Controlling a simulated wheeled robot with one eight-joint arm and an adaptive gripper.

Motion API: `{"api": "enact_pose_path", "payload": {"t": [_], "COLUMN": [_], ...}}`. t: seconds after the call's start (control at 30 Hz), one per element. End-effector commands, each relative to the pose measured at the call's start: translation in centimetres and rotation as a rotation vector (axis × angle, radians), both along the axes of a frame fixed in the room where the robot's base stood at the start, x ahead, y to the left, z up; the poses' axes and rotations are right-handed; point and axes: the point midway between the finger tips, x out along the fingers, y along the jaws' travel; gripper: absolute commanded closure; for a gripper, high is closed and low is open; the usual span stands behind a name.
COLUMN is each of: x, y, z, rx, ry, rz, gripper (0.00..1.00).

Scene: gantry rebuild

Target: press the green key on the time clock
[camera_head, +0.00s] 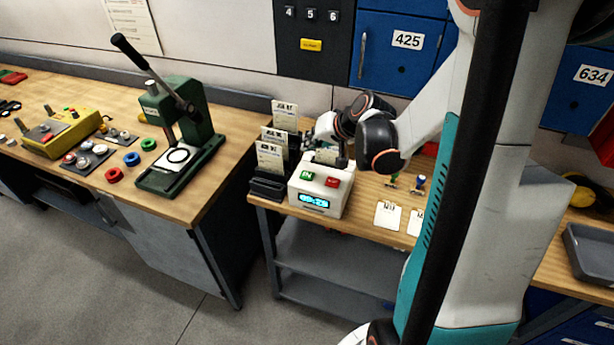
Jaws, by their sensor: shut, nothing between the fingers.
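The white time clock (318,203) stands near the front edge of the narrower bench, with a lit blue display on its front. Its green key (307,176) is on the left of the sloped top and is in clear view. A red key (332,182) sits to its right. My gripper (309,145) is shut and empty, behind and above the clock in the picture. It appears apart from the green key; its exact height over the clock is hard to tell. My wrist hides part of the area behind the clock.
A rack of time cards (270,155) stands close on the clock's left. Stamps (419,183) and paper tags (388,215) lie to its right. A green arbor press (185,130) and a yellow control box (65,132) stand on the left bench. A gap separates the benches.

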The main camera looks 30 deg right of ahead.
Motion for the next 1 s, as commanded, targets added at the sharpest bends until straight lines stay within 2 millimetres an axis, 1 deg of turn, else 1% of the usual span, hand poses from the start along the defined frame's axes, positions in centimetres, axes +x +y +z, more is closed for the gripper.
{"api": "enact_pose_path", "payload": {"t": [0.03,0.4,0.5,0.67,1.0], "x": [0.0,0.0,0.0,0.0,0.0], "y": [0.0,0.0,0.0,0.0,0.0], "z": [-0.8,-5.8,-6.8,-7.6,-7.5], "rx": [0.000,0.000,0.000,0.000,0.000], "ry": [0.000,0.000,0.000,0.000,0.000], "rz": [0.000,0.000,0.000,0.000,0.000], "gripper": [1.00,1.00,1.00,1.00,1.00]}}
